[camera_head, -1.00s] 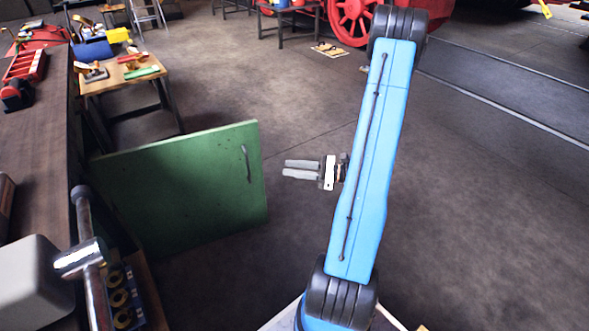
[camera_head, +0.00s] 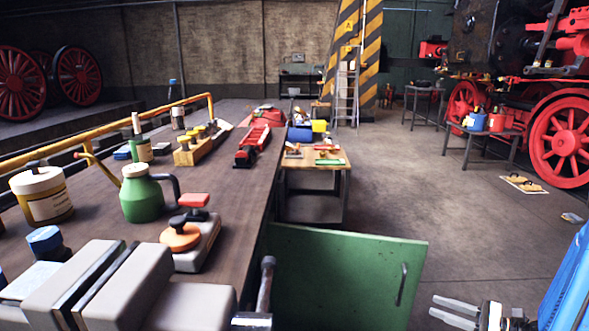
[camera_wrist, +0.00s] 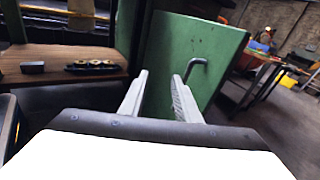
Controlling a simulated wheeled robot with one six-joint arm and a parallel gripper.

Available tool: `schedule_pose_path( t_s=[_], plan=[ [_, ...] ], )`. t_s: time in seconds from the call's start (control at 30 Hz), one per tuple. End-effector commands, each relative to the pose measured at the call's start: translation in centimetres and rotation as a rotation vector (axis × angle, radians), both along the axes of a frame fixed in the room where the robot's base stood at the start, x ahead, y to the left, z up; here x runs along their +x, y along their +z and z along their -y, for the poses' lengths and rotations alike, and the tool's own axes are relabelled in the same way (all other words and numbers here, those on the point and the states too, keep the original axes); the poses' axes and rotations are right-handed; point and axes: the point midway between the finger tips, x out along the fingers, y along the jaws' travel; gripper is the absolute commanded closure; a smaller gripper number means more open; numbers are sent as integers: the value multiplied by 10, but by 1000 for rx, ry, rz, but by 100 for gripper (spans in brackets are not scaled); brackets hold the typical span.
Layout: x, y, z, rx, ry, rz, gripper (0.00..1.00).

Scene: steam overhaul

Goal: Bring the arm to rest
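My gripper (camera_head: 457,311) shows at the lower right of the head view, beside the blue link of my arm. Its two grey fingers are apart and point left toward the open green cabinet door (camera_head: 345,278). In the wrist view my gripper (camera_wrist: 160,88) is open with nothing between its fingers. The green door (camera_wrist: 190,55) and its dark handle (camera_wrist: 196,70) are beyond the fingertips. I cannot tell the exact gap between fingers and door.
A long workbench (camera_head: 105,196) carries a green oil can (camera_head: 141,198), a vise (camera_head: 110,290) and several tools. A small wooden table (camera_head: 316,160) stands behind the door. Shelves inside the cabinet (camera_wrist: 60,62) hold small parts. The floor (camera_head: 430,190) right of the door is mostly clear.

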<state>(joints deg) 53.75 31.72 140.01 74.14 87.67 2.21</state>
Motion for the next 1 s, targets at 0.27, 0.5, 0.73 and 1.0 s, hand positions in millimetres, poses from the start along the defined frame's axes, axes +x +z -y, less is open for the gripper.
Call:
schedule_pose_path(
  t_s=[0.27, 0.5, 0.73, 1.0],
  plan=[
    [-20, 39, -71, -219, 277, 48, 71],
    [-48, 62, -119, -416, 497, 100, 71],
    [-79, 78, -153, -616, 694, 164, 71],
    [-114, 95, -176, -863, 900, 261, 71]
  ],
)
